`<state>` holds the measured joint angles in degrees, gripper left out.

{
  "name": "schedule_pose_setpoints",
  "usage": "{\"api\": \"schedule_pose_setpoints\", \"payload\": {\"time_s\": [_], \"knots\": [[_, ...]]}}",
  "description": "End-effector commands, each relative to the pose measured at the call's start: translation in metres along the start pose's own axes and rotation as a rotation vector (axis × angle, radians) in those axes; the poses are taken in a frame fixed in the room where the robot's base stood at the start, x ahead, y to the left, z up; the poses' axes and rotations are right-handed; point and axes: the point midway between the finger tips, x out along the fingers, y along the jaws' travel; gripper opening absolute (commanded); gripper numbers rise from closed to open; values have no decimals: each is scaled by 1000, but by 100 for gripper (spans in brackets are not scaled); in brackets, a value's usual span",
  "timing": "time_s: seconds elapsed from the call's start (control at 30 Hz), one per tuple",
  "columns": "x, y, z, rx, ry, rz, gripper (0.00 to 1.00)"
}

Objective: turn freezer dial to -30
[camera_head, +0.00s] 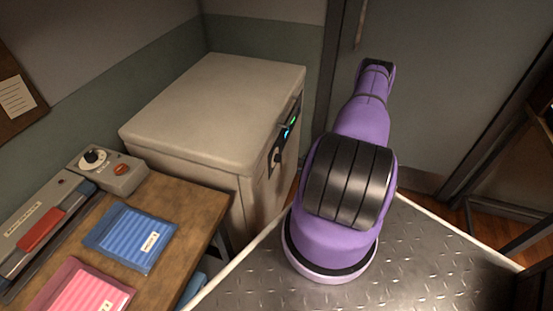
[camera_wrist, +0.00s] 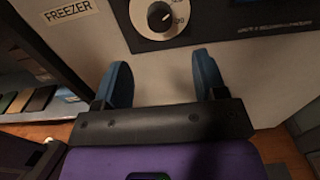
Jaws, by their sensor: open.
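The freezer (camera_head: 210,105) is a beige chest-height box beside the table in the head view. Its dark control panel (camera_head: 287,131) is on the side facing my arm. In the wrist view, the freezer dial (camera_wrist: 160,16) has a black knob on a pale round plate with small marks, cut by the top edge. Its setting is too small to read. My gripper (camera_wrist: 163,75) is open, with two blue fingers apart below the dial and nothing between them. The fingers appear clear of the knob. The gripper is not visible in the head view.
A "FREEZER" label (camera_wrist: 68,12) is left of the dial panel (camera_wrist: 230,18). A wooden table (camera_head: 185,205) holds a sealer, a grey box with another dial (camera_head: 95,158), and blue (camera_head: 132,236) and pink packs. A grey door (camera_head: 430,90) stands behind my arm.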

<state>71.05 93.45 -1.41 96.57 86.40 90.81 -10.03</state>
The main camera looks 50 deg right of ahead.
Motion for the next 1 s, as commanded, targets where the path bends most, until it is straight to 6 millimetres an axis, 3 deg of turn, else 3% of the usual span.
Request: {"api": "schedule_pose_setpoints", "payload": {"time_s": [0.6,1.0], "knots": [[91,0,0,-2,1,2,65],[106,0,1,-1,1,0,65]]}}
